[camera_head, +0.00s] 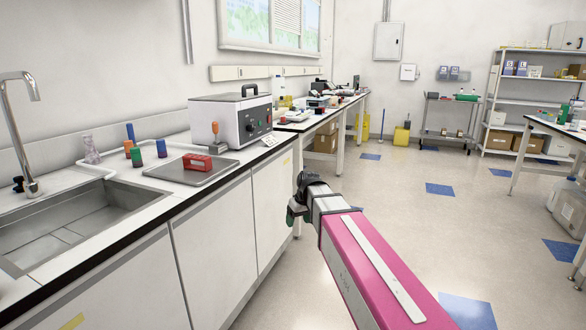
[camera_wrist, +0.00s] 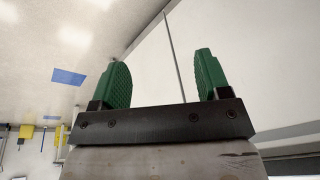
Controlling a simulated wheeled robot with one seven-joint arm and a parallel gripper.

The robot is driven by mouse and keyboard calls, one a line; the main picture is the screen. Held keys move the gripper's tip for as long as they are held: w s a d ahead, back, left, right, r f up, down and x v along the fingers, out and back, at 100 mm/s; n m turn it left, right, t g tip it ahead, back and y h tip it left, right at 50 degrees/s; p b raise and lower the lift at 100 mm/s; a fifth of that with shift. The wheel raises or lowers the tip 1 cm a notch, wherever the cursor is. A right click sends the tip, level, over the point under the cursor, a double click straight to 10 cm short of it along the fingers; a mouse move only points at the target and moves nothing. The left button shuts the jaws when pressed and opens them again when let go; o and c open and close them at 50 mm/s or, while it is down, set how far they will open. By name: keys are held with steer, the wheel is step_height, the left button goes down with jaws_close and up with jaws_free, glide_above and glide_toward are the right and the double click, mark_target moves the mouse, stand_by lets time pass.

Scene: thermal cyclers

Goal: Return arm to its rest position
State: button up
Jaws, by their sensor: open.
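My gripper (camera_wrist: 161,80) shows in the wrist view with its two green ridged fingers spread wide apart and nothing between them. Behind the fingers are the pale cabinet fronts and the floor. In the head view my pink arm reaches forward from the bottom right, and its end (camera_head: 295,207) is beside the cabinet fronts, below the counter's edge. Only a little of the green fingers shows there; the rest is hidden by the wrist.
The counter (camera_head: 225,182) on the left holds a white device (camera_head: 230,120), a grey tray with a red block (camera_head: 197,162), several coloured tubes and a sink (camera_head: 68,220). White cabinets (camera_head: 215,235) stand close to my gripper. The floor (camera_head: 400,205) to the right is clear.

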steer(key=s+d+f+m+g+h, duration=0.1)
steer(key=s+d+f+m, duration=0.4)
steer(key=s+d+f, duration=1.1)
steer(key=shift+s+d+f+m+g+h, duration=0.3)
steer(key=shift+s+f+m+h, duration=0.1)
steer(key=shift+f+h, duration=0.3)
